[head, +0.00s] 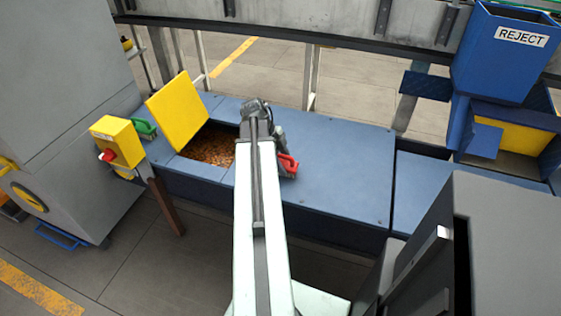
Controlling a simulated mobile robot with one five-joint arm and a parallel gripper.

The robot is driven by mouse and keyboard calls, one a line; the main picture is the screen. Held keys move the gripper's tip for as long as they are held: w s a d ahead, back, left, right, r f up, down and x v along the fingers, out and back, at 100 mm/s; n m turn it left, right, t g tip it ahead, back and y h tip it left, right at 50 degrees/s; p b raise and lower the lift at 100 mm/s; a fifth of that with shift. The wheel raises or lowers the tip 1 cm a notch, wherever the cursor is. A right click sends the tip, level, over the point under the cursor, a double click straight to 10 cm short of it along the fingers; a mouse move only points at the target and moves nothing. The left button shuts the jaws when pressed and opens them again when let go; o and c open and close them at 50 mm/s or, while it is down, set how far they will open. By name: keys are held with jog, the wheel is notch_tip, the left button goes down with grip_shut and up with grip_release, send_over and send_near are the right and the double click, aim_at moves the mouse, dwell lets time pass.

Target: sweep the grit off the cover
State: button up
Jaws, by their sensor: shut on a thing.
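My gripper (282,155) is shut on a red-handled brush (289,167), just right of my pale arm. The brush is low over the blue cover (345,150); I cannot tell whether its bristles touch it. No grit can be made out on the visible part of the cover; my arm hides a strip of it. Left of my arm is a square opening with brown-amber bits (212,147) inside. A yellow lid (177,112) stands raised at the left of the opening.
A green-handled brush (145,128) lies at the bench's left end, by a yellow box with a red button (109,154). A blue REJECT bin (500,60) stands at back right. A grey cabinet (65,90) is at left. The cover's right part is clear.

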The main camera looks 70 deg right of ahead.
aim_at(289, 170)
jog(key=shift+s+d, duration=0.1)
jog(key=shift+s, duration=1.15)
jog(key=shift+a+f, duration=0.1)
jog(key=shift+a, duration=1)
grip_shut()
jog(key=shift+w+r, duration=0.2)
jog(key=shift+w, duration=3)
jog(key=shift+w+a+f, duration=0.1)
jog(key=shift+w+a, duration=0.05)
jog(key=shift+w, duration=1.6)
jog(key=shift+w+a+f, duration=0.1)
jog(key=shift+w, duration=1.6)
jog(key=shift+w+a, duration=0.15)
jog(key=shift+w, duration=1.6)
jog(key=shift+r, duration=0.1)
notch_tip(289, 170, up, 6)
jog(key=p, duration=0.6)
